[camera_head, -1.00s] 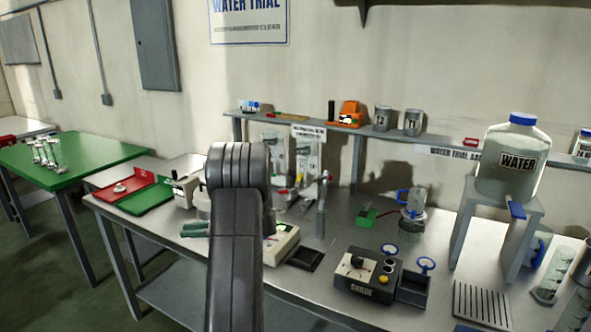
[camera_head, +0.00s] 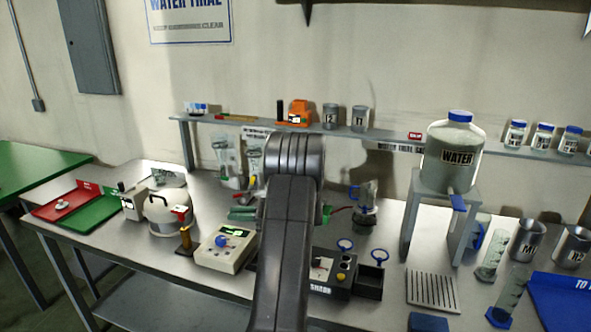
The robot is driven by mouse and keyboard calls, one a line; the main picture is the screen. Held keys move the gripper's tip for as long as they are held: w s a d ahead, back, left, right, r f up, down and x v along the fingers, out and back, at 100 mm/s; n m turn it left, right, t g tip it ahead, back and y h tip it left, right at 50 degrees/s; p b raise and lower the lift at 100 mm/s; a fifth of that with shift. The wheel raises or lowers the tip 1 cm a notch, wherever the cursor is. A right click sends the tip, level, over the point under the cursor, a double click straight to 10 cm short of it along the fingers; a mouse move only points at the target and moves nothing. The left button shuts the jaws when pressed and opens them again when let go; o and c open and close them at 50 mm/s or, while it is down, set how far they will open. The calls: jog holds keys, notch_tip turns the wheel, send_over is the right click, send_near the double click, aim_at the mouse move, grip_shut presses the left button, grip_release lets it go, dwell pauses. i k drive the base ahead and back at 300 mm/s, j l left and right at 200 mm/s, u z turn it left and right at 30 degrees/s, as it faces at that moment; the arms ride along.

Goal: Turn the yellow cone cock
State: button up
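I cannot make out a yellow cone cock in the head view; it may be hidden behind my arm or too small to tell. My dark arm (camera_head: 290,230) rises through the middle of the view and covers part of the bench.
A white-lidded vessel (camera_head: 168,211) and a beige device with a blue knob (camera_head: 226,248) stand left of my arm. A black box (camera_head: 330,280) and a water tank (camera_head: 453,158) on a grey stand (camera_head: 412,215) are to the right. A shelf (camera_head: 300,129) runs along the wall.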

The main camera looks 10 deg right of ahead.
aim_at(252, 179)
jog(key=i+l+z, duration=0.15)
jog(key=z, duration=0.35)
jog(key=i+j+z, duration=0.1)
jog(key=i+j, duration=0.6)
